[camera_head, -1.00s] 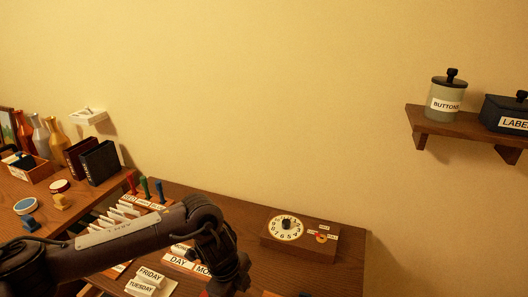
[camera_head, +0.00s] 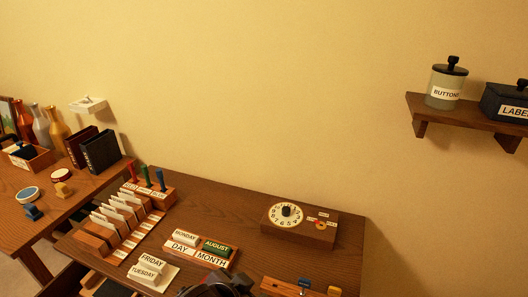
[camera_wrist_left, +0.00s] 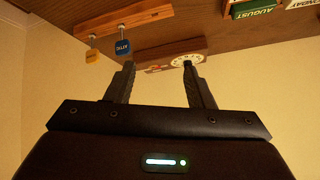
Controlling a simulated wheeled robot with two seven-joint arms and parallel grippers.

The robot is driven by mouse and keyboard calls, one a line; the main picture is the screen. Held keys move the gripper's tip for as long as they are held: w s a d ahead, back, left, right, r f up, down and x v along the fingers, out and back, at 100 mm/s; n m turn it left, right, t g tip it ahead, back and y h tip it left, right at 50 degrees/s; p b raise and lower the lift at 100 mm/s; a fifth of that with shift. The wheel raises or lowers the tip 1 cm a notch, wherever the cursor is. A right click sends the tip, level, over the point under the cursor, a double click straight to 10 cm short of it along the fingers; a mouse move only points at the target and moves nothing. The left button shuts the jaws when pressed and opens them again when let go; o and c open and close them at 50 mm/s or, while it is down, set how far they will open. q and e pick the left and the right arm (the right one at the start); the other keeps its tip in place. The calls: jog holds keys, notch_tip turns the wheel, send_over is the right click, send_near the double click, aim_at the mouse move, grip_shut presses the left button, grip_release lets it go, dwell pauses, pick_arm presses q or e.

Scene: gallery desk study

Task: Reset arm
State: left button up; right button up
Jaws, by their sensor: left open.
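My left gripper (camera_wrist_left: 158,66) shows in the left wrist view with its two dark fingers apart and nothing between them. That view is upside down. My right gripper is in neither view.
The desk holds the dial box (camera_head: 300,226), a card sorter (camera_head: 118,224), calendar blocks (camera_head: 184,238), a FRIDAY/TUESDAY holder (camera_head: 150,272) and a stamp rack (camera_head: 150,190). A side table (camera_head: 85,200) stands left.

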pick_arm(q)
jog(key=s+a+f+n+g+y, duration=0.2)
jog(key=s+a+f+n, duration=0.1)
jog(key=s+a, duration=0.4)
jog(key=s+a+f+n+g+y, duration=0.25)
jog(key=s+a+n, duration=0.2)
jog(key=a, duration=0.45)
notch_tip(320, 180, down, 30)
jog(key=s+f+m+g, duration=0.1)
jog(key=s, duration=0.1)
jog(key=s+a+f, duration=0.1)
jog(key=s+f, duration=0.7)
jog(key=s, duration=0.1)
jog(key=s+a+f+g, duration=0.1)
jog(key=s+a+f, duration=0.1)
jog(key=s+f, duration=0.7)
jog(key=shift+s+a, duration=0.3)
jog(key=shift+s, duration=0.45)
